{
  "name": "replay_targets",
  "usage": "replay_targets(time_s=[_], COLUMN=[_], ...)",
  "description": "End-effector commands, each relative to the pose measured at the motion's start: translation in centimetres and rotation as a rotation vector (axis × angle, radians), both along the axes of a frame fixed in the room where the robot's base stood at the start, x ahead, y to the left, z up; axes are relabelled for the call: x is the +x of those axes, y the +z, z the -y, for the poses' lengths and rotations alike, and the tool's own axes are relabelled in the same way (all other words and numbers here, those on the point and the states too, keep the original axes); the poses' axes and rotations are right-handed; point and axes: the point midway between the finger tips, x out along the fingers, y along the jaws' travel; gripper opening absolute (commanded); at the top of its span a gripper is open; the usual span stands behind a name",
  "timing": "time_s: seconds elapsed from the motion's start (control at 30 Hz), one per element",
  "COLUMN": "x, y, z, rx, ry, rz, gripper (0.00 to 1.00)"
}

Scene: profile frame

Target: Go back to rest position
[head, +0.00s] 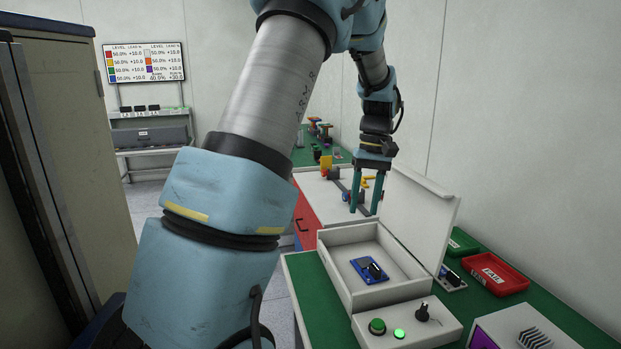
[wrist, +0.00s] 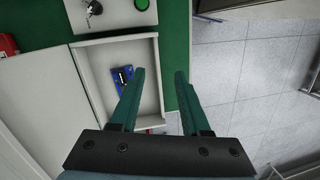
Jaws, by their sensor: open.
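My gripper (head: 365,198) hangs with its fingers pointing down, behind the far side of the white open-topped box (head: 334,262). Its two teal fingers are apart with nothing between them. In the wrist view my gripper (wrist: 160,75) spans the box's edge, one finger over the box and the other over the green table edge and floor. A blue board (head: 368,270) with a dark part on it lies inside the box; it also shows in the wrist view (wrist: 122,78). The box's lid (head: 418,220) stands open at the right.
A control panel with a green button (head: 377,326), a lit green light and a black knob is in front of the box. Red (head: 495,272) and green trays lie at the right. A white-topped red cabinet (head: 318,190) stands behind, and a tall cabinet (head: 70,120) at left.

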Motion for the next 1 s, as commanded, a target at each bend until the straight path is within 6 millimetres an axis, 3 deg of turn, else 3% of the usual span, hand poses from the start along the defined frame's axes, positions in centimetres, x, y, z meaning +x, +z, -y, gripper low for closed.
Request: replay_targets(time_s=[0.03,0.2,0.4,0.6,1.0], x=[-0.9,-5.0,-11.0,-14.1,-14.4], y=[-0.5,-2.4,-4.6,-5.7,-5.8], z=[-2.9,-10.7,-16.7,-19.0,-19.1], rx=[-0.029,-0.109,-0.142,-0.140,-0.139], ry=[-0.004,-0.068,-0.143,-0.182,-0.187], rz=[0.017,0.105,0.211,0.264,0.267], gripper=[0.47,0.47,0.47,0.47,0.47])
